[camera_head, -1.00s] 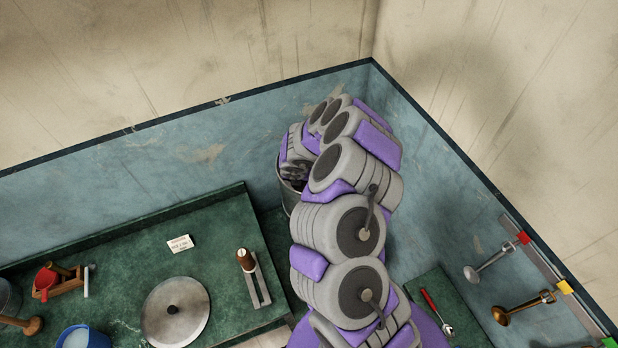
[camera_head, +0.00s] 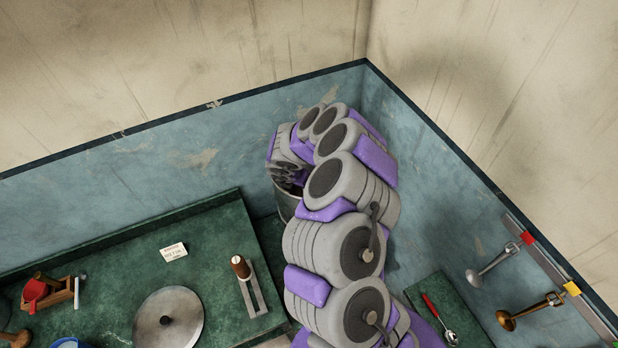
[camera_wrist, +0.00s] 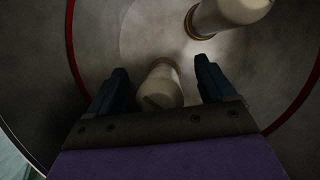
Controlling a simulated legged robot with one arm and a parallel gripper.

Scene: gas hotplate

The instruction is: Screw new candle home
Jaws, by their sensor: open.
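In the wrist view, a pale candle-shaped piece (camera_wrist: 163,84) with an orange-brown far end lies between my fingers, inside a round grey vessel (camera_wrist: 130,28). A second pale piece (camera_wrist: 232,12) with a brown ring at its end is just beyond, to the upper right. My gripper (camera_wrist: 162,70) is open, one dark finger on each side of the nearer piece. I cannot tell whether the fingers touch it. In the head view, my arm reaches into a grey metal container (camera_head: 284,207) in the back corner and hides its contents and my gripper.
The green counter (camera_head: 215,225) holds a round metal lid (camera_head: 168,325), a brown-topped white piece on a metal bracket (camera_head: 240,266), a card (camera_head: 173,252) and a red-and-wood item (camera_head: 38,290). A red-handled tool (camera_head: 432,308) lies right. Metal pieces (camera_head: 495,265) hang on the right wall.

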